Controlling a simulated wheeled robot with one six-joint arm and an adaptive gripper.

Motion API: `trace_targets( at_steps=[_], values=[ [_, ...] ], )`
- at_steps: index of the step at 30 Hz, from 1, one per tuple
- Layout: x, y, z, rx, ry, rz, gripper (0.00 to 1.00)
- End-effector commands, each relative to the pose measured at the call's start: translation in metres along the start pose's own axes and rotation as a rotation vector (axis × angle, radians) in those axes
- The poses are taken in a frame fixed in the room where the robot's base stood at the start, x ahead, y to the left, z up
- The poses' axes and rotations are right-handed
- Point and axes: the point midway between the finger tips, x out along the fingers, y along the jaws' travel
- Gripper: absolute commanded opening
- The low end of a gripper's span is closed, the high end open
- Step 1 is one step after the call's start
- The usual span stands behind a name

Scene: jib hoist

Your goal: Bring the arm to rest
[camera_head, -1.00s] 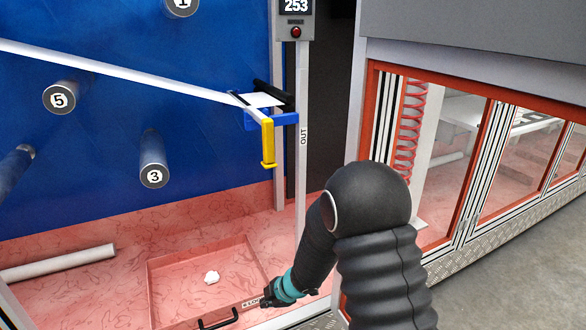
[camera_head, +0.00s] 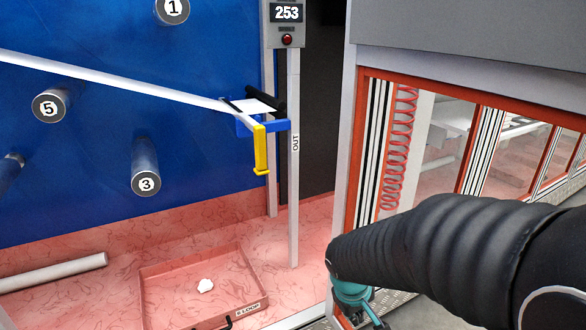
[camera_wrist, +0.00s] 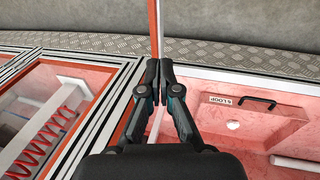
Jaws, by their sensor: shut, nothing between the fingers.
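My arm reaches in from the right edge of the head view, its black sleeved link crossing in front of the red-framed panels. Its teal wrist part shows at the bottom, and the fingers are out of that picture. In the wrist view my gripper (camera_wrist: 159,82) has its two black fingertips together, with nothing between them. It hangs in front of an upright post and the metal tread-plate edge, apart from the tray.
A red tray (camera_head: 150,272) marked LOOP holds a small white lump (camera_head: 205,286). A white beam with a yellow hook end (camera_head: 260,150) hangs by the post with the 253 display (camera_head: 287,13). Numbered pegs stick out of the blue wall. Red-framed windows (camera_head: 470,100) stand at right.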

Motion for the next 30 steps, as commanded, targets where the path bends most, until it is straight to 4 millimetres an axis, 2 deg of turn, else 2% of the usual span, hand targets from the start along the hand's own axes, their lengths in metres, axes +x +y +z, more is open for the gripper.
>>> trace_targets(
  at_steps=[1,6,13,18,24,30],
  values=[
    [-0.015,0.001,0.013,0.056,0.001,-0.015,0.0],
    [-0.053,-0.008,0.05,0.216,0.007,-0.085,0.0],
    [-0.099,-0.019,0.086,0.379,0.086,-0.163,0.0],
    [-0.129,-0.018,0.102,0.46,0.205,-0.17,0.0],
    [-0.155,-0.008,0.114,0.503,0.309,-0.133,0.0],
    [-0.161,-0.003,0.118,0.523,0.336,-0.119,0.0]
  ],
)
